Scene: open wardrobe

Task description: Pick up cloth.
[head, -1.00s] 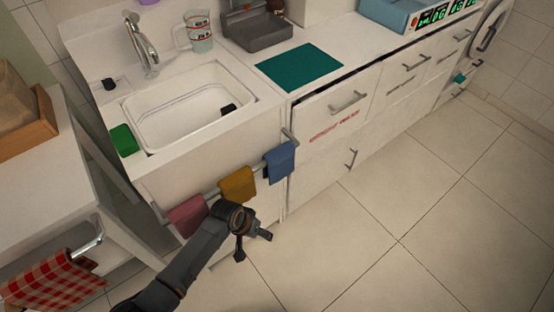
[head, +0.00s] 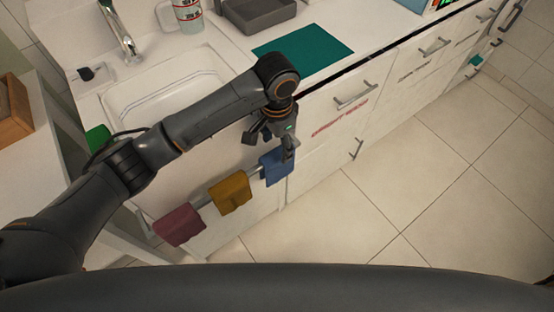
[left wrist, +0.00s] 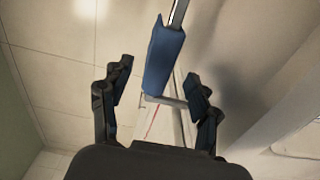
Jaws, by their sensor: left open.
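Three cloths hang over a metal rail on the white sink cabinet front in the head view: a blue cloth (head: 274,170), a yellow cloth (head: 231,194) and a dark red cloth (head: 178,226). My left gripper (head: 271,144) is open just above the blue cloth, one finger overlapping its upper right edge in the picture. In the left wrist view, the blue cloth (left wrist: 163,58) appears between the two spread fingers of the gripper (left wrist: 159,77), with a gap on each side. My right gripper is not in view.
The rail (head: 205,199) runs along the cabinet front. My left arm covers part of the white sink (head: 150,95). Drawers with bar handles (head: 353,99) continue to the right. A green mat (head: 303,51) lies on the counter. The tiled floor (head: 370,215) is clear.

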